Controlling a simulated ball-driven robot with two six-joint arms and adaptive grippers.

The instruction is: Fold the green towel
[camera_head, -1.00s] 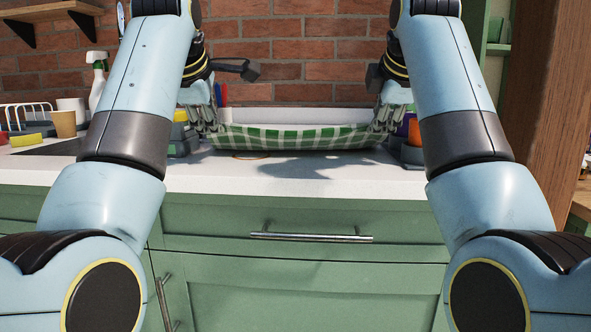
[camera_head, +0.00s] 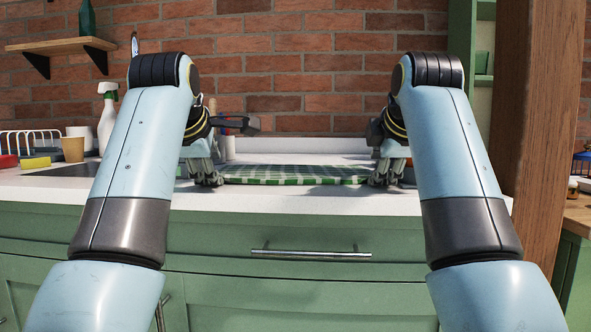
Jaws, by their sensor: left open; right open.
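The green and white checked towel (camera_head: 295,174) lies low and flat on the white counter, seen nearly edge-on. My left gripper (camera_head: 207,180) is at the towel's left end, pointing down. My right gripper (camera_head: 383,180) is at its right end, also pointing down. Both jaws are open. The grippers partly hide the towel's ends, and I cannot tell whether the fingers touch the cloth. How the towel is layered cannot be made out from this low angle.
On the counter (camera_head: 290,199) at left stand a white spray bottle (camera_head: 107,118), a paper cup (camera_head: 73,149) and a yellow sponge (camera_head: 37,162). A brick wall rises behind. A wooden post (camera_head: 540,110) stands at right. The counter in front of the towel is clear.

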